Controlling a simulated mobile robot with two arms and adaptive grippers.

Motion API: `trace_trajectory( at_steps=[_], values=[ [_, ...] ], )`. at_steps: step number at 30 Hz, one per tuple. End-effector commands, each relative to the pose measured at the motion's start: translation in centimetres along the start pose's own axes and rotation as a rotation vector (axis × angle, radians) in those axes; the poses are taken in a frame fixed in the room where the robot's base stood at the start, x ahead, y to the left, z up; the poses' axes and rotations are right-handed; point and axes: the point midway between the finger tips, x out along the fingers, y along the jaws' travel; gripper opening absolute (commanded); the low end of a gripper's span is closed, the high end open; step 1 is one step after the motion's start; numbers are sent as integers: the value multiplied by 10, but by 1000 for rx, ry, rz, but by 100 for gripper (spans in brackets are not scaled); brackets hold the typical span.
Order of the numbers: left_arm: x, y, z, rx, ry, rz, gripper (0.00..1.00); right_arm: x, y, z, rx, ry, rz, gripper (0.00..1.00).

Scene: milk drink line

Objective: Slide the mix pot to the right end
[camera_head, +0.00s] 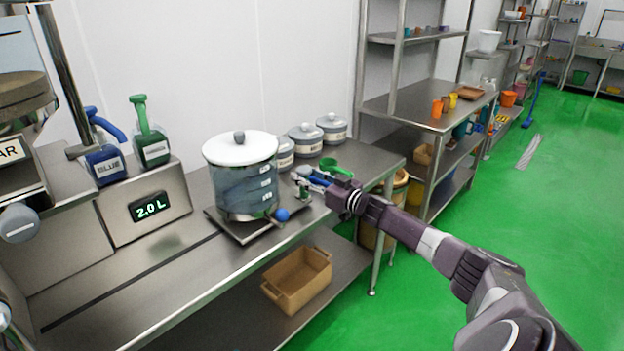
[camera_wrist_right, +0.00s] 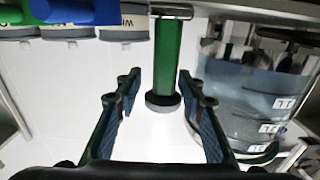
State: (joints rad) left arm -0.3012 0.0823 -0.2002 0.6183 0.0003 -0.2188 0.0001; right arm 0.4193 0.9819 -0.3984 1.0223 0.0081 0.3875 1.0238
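The mix pot (camera_head: 245,185) is a clear container with a white lid and side labels. It stands upright on a square metal plate (camera_head: 228,227) on the steel bench. A rod with a blue ball (camera_head: 282,214) is at its front right. My right gripper (camera_head: 305,182) is just right of the pot. In the right wrist view, the gripper (camera_wrist_right: 160,88) is open, with a green post (camera_wrist_right: 168,55) showing between its fingers. The pot (camera_wrist_right: 240,90) is beside the right finger there. My left gripper is not in view.
Lidded grey jars (camera_head: 306,139) stand behind the gripper, near a green scoop (camera_head: 336,166). A dark slot (camera_head: 130,285) runs along the bench. A tan crate (camera_head: 297,279) is below.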

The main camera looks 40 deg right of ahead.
Motion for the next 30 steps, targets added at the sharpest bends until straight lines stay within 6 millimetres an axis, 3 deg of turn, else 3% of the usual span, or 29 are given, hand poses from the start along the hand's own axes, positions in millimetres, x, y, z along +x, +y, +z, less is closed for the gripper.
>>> trace_trajectory(
  at_steps=[30],
  values=[
    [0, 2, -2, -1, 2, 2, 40, -95, 1, 2, 0, -3, 1, 36]
  ],
)
